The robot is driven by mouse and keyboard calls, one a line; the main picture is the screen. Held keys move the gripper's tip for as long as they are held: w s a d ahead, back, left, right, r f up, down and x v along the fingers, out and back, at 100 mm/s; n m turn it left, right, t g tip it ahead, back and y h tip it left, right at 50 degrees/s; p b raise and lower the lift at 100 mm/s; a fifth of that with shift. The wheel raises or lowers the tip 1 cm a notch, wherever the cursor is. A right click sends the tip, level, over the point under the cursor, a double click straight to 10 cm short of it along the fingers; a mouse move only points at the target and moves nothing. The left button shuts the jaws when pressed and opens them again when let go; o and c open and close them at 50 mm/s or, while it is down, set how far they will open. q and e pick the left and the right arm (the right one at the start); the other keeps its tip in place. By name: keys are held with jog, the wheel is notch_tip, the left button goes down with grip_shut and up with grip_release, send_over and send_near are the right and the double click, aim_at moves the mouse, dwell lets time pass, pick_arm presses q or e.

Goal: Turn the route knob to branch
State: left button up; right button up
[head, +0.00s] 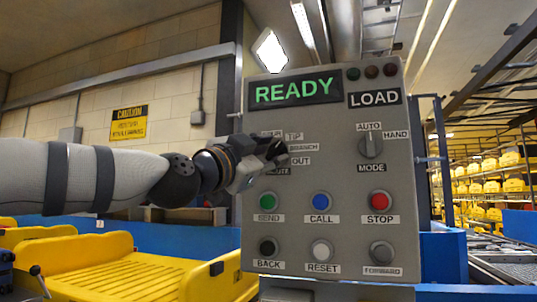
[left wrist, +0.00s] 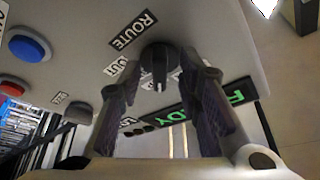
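The route knob (left wrist: 158,65) is dark and round with a raised bar, on the grey panel (head: 335,185). In the head view my left gripper (head: 276,152) covers it. In the left wrist view the fingers of my left gripper (left wrist: 160,78) are apart, one on each side of the knob; I cannot tell whether they touch it. The branch label (head: 305,147) sits right of the gripper, between the TIP label (head: 294,137) and the OUT label (head: 301,160). Which label the knob points to cannot be told. My right gripper is not in view.
The mode knob (head: 371,145) is at the panel's right. Below are the send button (head: 268,201), call button (head: 321,201), stop button (head: 380,201) and several more buttons. The display (head: 295,91) reads READY, another LOAD (head: 374,97). A yellow tray (head: 120,268) lies lower left.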

pick_arm(q)
jog(key=shift+c, duration=0.6)
grip_shut()
jog(key=m+g, duration=0.1)
jog(key=m, duration=0.1)
jog(key=shift+a+r+m, duration=0.1)
jog(key=shift+r+m, duration=0.05)
jog(key=shift+m, duration=0.15)
jog(key=m+g, duration=0.1)
jog(key=m, duration=0.2)
jog(key=shift+a+h+p, duration=0.1)
jog(key=shift+h+p, duration=0.2)
jog(key=shift+p, duration=0.1)
jog(key=shift+r+m+g, duration=0.15)
jog(key=shift+m+g, duration=0.55)
jog(key=shift+m, duration=0.8)
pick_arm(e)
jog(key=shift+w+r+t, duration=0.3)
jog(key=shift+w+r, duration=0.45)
pick_arm(q)
jog(key=shift+m, duration=0.3)
